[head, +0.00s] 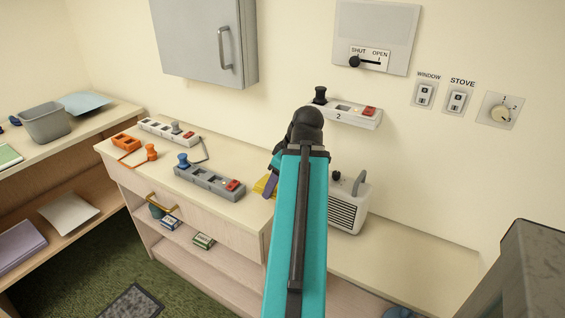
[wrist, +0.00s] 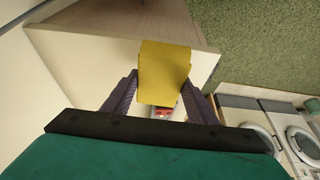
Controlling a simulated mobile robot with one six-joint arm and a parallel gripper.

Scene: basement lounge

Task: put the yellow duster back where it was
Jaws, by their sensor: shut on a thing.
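The yellow duster (wrist: 165,72) is a plain yellow block in the wrist view. My gripper (wrist: 162,84) is shut on it, with a dark purple finger on each side. In the head view my gripper (head: 271,180) is beside the right end of the wooden counter (head: 232,214), left of the heater. Only a small part of the duster shows there (head: 261,185); my arm and finger hide the rest. I cannot tell whether the duster touches any surface.
Power strips (head: 207,181) and an orange item (head: 126,142) lie on the counter. A white heater (head: 345,213) stands right of my arm. Small boxes (head: 203,241) sit on the shelf below.

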